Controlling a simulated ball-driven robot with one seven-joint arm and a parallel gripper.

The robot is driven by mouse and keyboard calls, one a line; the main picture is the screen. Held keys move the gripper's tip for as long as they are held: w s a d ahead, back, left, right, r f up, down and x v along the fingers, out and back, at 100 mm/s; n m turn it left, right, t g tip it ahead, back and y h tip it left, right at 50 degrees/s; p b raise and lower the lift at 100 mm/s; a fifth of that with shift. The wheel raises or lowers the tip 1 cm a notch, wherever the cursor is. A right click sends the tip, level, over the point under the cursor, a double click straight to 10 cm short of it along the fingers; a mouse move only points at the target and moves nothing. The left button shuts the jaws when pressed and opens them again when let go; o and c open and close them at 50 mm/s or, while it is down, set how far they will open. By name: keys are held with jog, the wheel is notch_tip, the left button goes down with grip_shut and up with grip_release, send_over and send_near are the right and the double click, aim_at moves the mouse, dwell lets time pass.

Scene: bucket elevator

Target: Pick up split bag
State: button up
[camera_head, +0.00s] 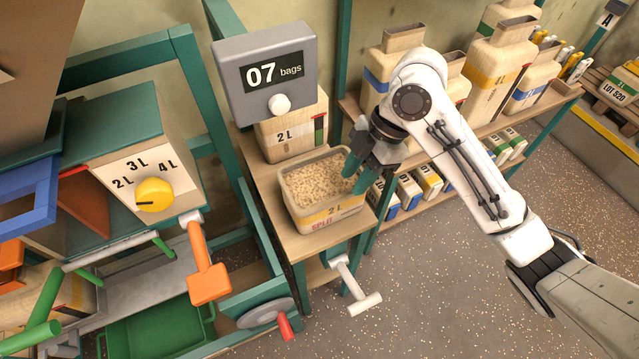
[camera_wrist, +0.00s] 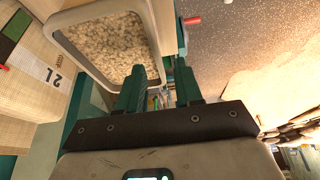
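The split bag (camera_head: 325,217) is an open-topped tan container marked "2 L" and "SPLIT" in red, filled with pale grain. It stands upright on a wooden bench. My gripper (camera_head: 357,177) is at its right rim, fingers pointing down-left. In the wrist view, the bag's pale rim (camera_wrist: 154,40) is ahead of my gripper (camera_wrist: 160,72). The green fingers are apart, the left one overlapping the bag's near corner and the right one outside it. I see nothing clamped between them. Whether either finger touches the bag is unclear.
A closed 2 L bag (camera_head: 290,135) stands behind, under a counter (camera_head: 268,70) reading "07 bags". Left is a machine with a yellow dial (camera_head: 155,194) and an orange lever (camera_head: 208,275). Shelves with bags (camera_head: 497,62) are behind my arm. A white T-handle (camera_head: 360,298) projects below the bench.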

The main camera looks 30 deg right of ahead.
jog(key=x, duration=0.5)
send_over(331, 223)
jog(key=f, duration=0.3)
jog(key=f+p, duration=0.1)
jog(key=shift+w+d+f, duration=0.15)
jog(key=shift+d, duration=0.1)
jog(key=shift+a+f, duration=0.15)
jog(key=shift+f, duration=0.25)
jog(key=shift+f, duration=0.25)
grip_shut()
jog(key=shift+r, duration=0.1)
dwell(1.2)
